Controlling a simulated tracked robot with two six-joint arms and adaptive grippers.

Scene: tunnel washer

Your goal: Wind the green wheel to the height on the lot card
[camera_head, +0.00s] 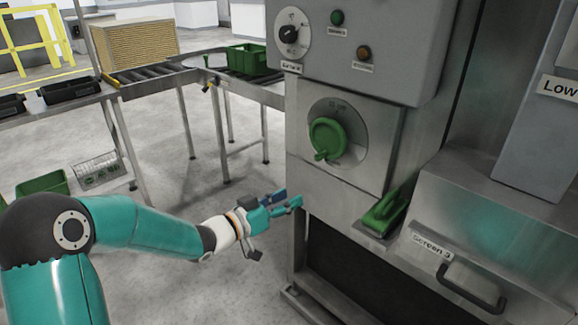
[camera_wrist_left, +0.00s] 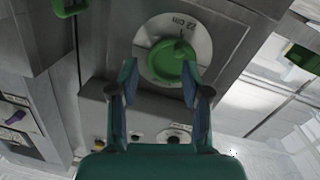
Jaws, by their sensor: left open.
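The green wheel (camera_head: 328,138) sits on a round pale dial plate (camera_head: 352,160) on the front of the grey machine. A handle knob sticks out at its lower left in the head view. In the left wrist view the green wheel (camera_wrist_left: 172,62) shows ahead, between the fingertips, with a plate mark that looks like "22 cm". My left gripper (camera_head: 287,199) is open and empty, below and left of the wheel and apart from it. Its two fingers also show in the left wrist view (camera_wrist_left: 160,80). No lot card can be made out. My right gripper is out of view.
A green lever (camera_head: 386,212) juts from the machine right of the wheel. A drawer with a dark handle (camera_head: 472,288) is labelled "Screen 3". Above are a black rotary knob (camera_head: 289,34) and two buttons. A roller conveyor (camera_head: 150,78) stands behind, with open floor before it.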

